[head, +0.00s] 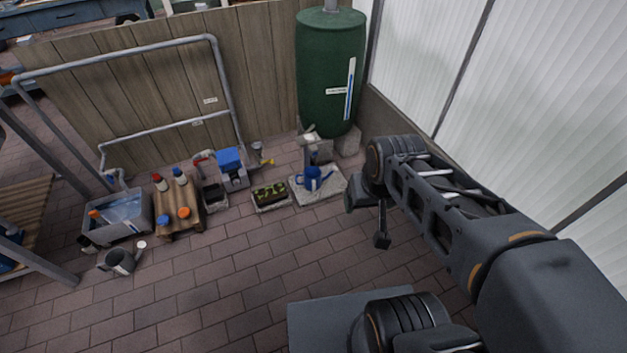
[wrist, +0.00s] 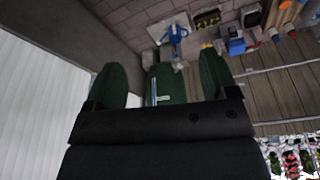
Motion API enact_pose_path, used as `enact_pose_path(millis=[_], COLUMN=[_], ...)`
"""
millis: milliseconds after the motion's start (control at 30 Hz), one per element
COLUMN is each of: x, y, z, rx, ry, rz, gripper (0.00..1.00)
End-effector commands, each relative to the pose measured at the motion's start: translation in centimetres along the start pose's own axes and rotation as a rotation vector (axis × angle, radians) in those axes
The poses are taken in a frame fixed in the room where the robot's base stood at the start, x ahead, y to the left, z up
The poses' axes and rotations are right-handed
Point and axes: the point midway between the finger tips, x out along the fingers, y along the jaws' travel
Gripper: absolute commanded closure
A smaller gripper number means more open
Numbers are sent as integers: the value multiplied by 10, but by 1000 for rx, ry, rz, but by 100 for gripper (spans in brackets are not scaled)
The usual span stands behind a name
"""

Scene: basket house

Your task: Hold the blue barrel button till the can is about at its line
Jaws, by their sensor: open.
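The dark green barrel (head: 320,65) stands against the wooden fence, with a pale gauge strip (head: 350,90) showing blue and a small white label on its front. In the wrist view, the barrel (wrist: 166,82) shows upside down between my fingers. The blue watering can (head: 313,179) stands on a stone slab (head: 328,192) below the barrel's pale tap fitting (head: 309,136); it also shows in the wrist view (wrist: 174,34). I cannot make out the button, the can's line or its water level. My gripper (head: 367,215) is open and empty, right of the can and apart from it.
Left of the can are a planter (head: 270,195), a blue-topped box (head: 231,165), a wooden stand (head: 178,212) with bottles, a water tub (head: 118,218) and a grey can (head: 121,262). A pale panel wall (head: 500,80) bounds the right. The foreground brick floor is clear.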

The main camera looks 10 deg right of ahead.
Motion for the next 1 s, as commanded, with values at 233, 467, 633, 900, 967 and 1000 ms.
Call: enact_pose_path(millis=[233,467,633,900,967,1000], x=[0,0,0,0,0,0], y=[0,0,0,0,0,0], z=[0,0,0,0,0,0], rx=[0,0,0,0,0,0], ry=[0,0,0,0,0,0], rz=[0,0,0,0,0,0], gripper=[34,56,72,98,100,100])
